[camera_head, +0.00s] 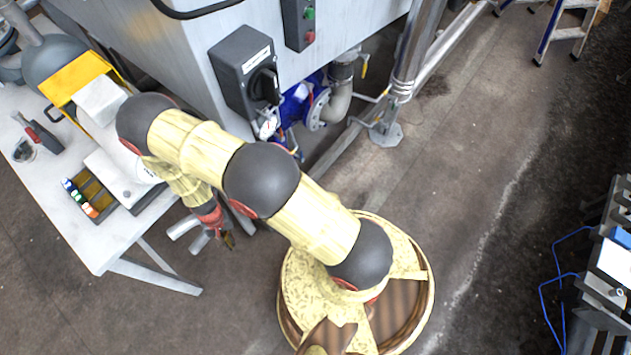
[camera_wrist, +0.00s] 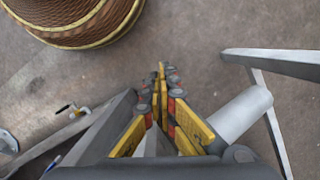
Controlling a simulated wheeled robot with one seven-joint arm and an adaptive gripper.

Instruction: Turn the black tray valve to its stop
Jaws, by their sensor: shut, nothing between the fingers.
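A black box (camera_head: 245,72) with a white label is mounted on the grey metal cabinet in the head view. A black rotary knob (camera_head: 264,88) sits on its front face; I cannot read the label or tell the knob's exact angle. My gripper (camera_head: 228,240) hangs below and left of this box, apart from it, near the table's right edge. In the wrist view my gripper (camera_wrist: 163,75) has its yellow and red fingers together at the tips, with nothing between them. The knob does not show in the wrist view.
A white table (camera_head: 115,235) with a black tray (camera_head: 98,193) of small bottles stands at left. A blue valve body (camera_head: 296,104) and pipes sit beneath the cabinet. A metal leg (camera_head: 388,132) stands right of them. Open floor (camera_head: 480,150) lies at right.

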